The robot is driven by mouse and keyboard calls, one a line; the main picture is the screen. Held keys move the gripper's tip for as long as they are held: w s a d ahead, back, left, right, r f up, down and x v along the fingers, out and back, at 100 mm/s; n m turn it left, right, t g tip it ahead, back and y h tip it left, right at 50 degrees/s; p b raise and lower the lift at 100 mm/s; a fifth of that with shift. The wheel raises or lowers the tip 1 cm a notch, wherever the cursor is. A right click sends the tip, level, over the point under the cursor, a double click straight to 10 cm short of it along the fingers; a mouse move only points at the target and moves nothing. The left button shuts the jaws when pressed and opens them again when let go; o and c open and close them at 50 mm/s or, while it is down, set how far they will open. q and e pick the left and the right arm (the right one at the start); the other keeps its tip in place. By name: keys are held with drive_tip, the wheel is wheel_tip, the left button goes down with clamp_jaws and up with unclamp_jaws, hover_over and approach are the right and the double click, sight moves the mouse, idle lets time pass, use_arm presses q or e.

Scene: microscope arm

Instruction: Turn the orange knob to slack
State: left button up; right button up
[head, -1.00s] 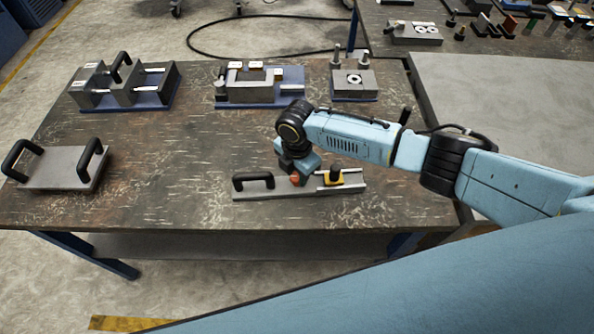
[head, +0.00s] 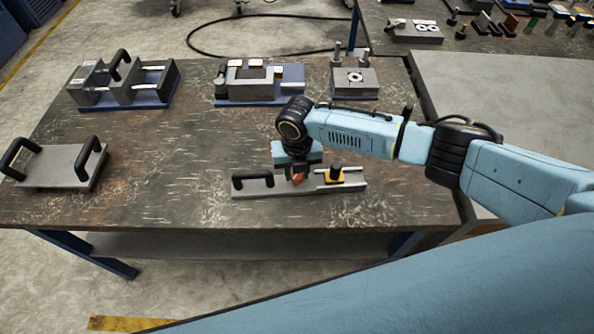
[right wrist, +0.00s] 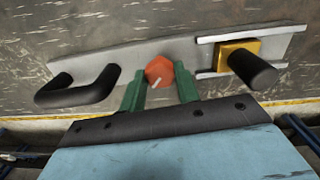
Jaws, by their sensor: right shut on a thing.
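The orange knob (right wrist: 159,71) sits on a grey metal bar (right wrist: 140,57), between a black handle and a yellow block. It carries a pale line mark. The knob also shows in the head view (head: 297,178), partly hidden by the gripper. My right gripper (right wrist: 160,88) has its two green fingers on either side of the knob and is shut on it. In the head view my right gripper (head: 297,171) points down onto the bar (head: 283,188). My left gripper is not in view.
On the same bar are the black handle (head: 252,179) and, on rails, the yellow block (head: 348,178) with a black post (head: 336,172). A grey plate with two handles (head: 55,167) lies at the table's left. Several fixtures stand along the back. The table's middle left is clear.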

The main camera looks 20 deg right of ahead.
drive_tip(key=n+b, duration=0.1)
drive_tip(key=n, duration=0.3)
drive_tip(key=shift+n, duration=0.3)
drive_tip(key=shift+n+b, duration=0.4)
drive_tip(key=shift+n, duration=1.3)
drive_tip(key=o, duration=1)
drive_tip(key=shift+c, duration=0.2)
wheel_tip(320, 180, up, 13)
drive_tip(key=shift+r, duration=0.2)
